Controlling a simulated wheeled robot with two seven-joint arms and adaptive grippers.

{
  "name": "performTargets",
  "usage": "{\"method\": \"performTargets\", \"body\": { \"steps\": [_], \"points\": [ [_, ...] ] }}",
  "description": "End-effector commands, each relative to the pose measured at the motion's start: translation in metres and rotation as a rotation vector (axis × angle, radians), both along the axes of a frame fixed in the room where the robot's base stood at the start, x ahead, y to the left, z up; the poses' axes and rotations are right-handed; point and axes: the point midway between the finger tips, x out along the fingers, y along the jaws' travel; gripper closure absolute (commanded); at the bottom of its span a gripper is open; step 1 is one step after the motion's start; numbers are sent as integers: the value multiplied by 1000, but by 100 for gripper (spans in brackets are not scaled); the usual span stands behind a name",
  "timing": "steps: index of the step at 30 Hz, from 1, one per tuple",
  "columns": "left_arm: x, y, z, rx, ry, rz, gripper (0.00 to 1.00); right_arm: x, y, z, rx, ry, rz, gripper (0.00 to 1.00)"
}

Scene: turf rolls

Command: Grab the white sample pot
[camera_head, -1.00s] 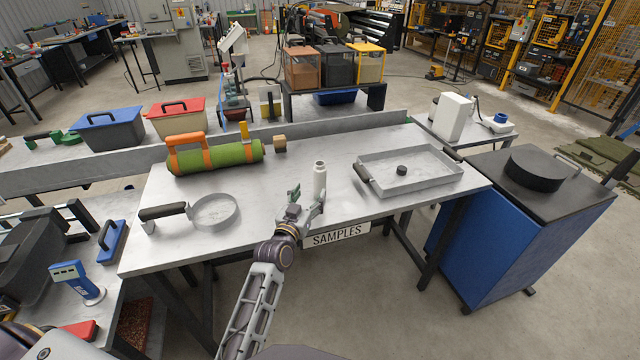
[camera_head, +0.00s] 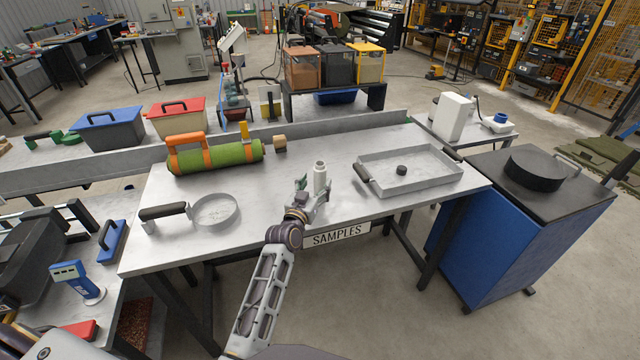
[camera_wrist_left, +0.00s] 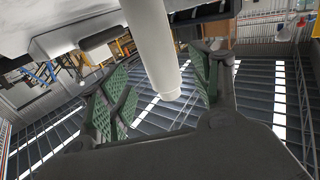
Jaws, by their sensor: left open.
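The white sample pot (camera_head: 320,176) stands upright near the front edge of the grey table (camera_head: 270,215), above the SAMPLES sign. My left gripper (camera_head: 313,190) is open at the pot, with one finger to its left and the other by its right side. In the left wrist view the pot (camera_wrist_left: 153,45) shows between the two green finger pads of the gripper (camera_wrist_left: 160,88). There is a visible gap to the left pad; contact with the right pad cannot be told. My right gripper is not in view.
A grey tray (camera_head: 430,183) with a small dark disc lies right of the pot. A round sieve-like pan (camera_head: 213,211) with a dark handle lies left. A green turf roll (camera_head: 225,156) with orange straps lies behind left. The table between them is clear.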

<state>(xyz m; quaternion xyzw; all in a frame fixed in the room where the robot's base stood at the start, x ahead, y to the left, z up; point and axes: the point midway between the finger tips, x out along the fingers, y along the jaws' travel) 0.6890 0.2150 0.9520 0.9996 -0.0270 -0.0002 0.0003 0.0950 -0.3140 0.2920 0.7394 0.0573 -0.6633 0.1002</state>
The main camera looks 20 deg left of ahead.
Motion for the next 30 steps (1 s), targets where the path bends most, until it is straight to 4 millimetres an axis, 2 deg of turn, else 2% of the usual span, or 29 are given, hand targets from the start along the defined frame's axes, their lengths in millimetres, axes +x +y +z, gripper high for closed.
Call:
{"method": "performTargets", "body": {
  "steps": [8,24,30],
  "points": [
    [4,0,0,0,-1,0,37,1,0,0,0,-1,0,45],
    [44,-1,-3,1,-1,0,37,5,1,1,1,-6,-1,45],
    [51,-1,-3,0,0,0,37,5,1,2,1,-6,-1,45]
  ]
}}
